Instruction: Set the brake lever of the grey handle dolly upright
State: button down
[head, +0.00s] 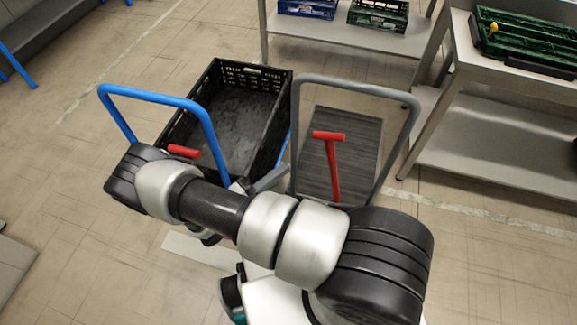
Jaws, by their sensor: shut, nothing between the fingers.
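The grey handle dolly (353,87) stands right of centre in the head view, with a dark ribbed deck (362,150). Its red T-shaped brake lever (333,165) rises from near the front of the deck, inside the handle frame. The lever stands up, with its crossbar leaning slightly left in the picture; I cannot tell its exact tilt. My gripper (280,175) shows only as a grey end beyond my arm, left of the lever and apart from it. It is shut and empty. My arm hides most of it.
A blue handle dolly (153,97) stands at the left, with its own red lever (183,151) and a black crate (270,78) on it. Steel tables (462,50) stand at the right, holding a green crate (525,40). Floor is clear at the lower left and lower right.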

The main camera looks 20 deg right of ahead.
jog(key=w+d+r, duration=0.1)
jog(key=d, duration=1)
jog(key=shift+w+d+r, duration=0.2)
jog(key=shift+w+r, duration=0.1)
jog(key=shift+r, duration=0.1)
